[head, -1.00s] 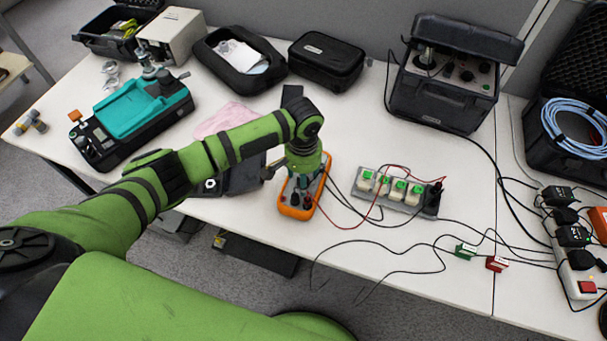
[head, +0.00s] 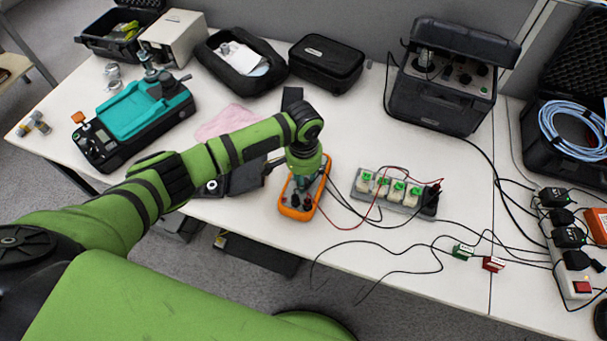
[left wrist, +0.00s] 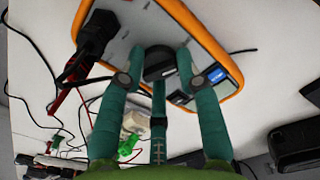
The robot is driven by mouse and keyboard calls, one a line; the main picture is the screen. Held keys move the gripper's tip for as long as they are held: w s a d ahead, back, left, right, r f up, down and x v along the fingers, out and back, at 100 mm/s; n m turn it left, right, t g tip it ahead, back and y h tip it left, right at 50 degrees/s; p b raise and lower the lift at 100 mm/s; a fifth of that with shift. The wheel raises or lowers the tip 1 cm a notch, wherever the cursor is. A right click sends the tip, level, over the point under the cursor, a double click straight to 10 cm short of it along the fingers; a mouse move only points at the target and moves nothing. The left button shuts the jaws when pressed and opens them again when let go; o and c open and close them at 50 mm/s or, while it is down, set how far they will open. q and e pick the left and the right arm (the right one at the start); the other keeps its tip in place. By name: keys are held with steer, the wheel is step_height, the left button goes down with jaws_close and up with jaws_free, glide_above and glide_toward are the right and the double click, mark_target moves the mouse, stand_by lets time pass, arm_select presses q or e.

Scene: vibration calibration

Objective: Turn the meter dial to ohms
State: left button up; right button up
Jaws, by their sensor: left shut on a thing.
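The orange-edged meter (head: 312,211) lies on the white table near its front edge. My left gripper (head: 301,182) is over the meter, pointing down at its face. In the left wrist view the meter's orange rim (left wrist: 203,30) crosses the top. My left gripper's green fingers (left wrist: 160,68) are shut around the black round dial (left wrist: 158,62). The dial's markings are hidden or too small to read. Black and red plugs (left wrist: 97,32) sit in the meter's end beside the fingers. My right gripper is not in view.
A grey block with green-topped modules (head: 395,192) stands right of the meter, with red and black leads around it. A dark flat device (head: 245,177) lies to the left. A teal and black unit (head: 135,115) stands farther left.

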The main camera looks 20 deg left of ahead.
arm_select(q)
steer(key=m+p, duration=0.1)
steer(key=m, duration=0.2)
steer(key=shift+s, duration=0.1)
steer(key=shift+m+p, duration=0.45)
steer(key=shift+m, duration=0.75)
steer(key=shift+f, duration=0.1)
steer(key=o, duration=1.2)
steer(key=shift+c, duration=0.2)
steer(key=shift+r, duration=0.6)
step_height(320, 180, up, 11)
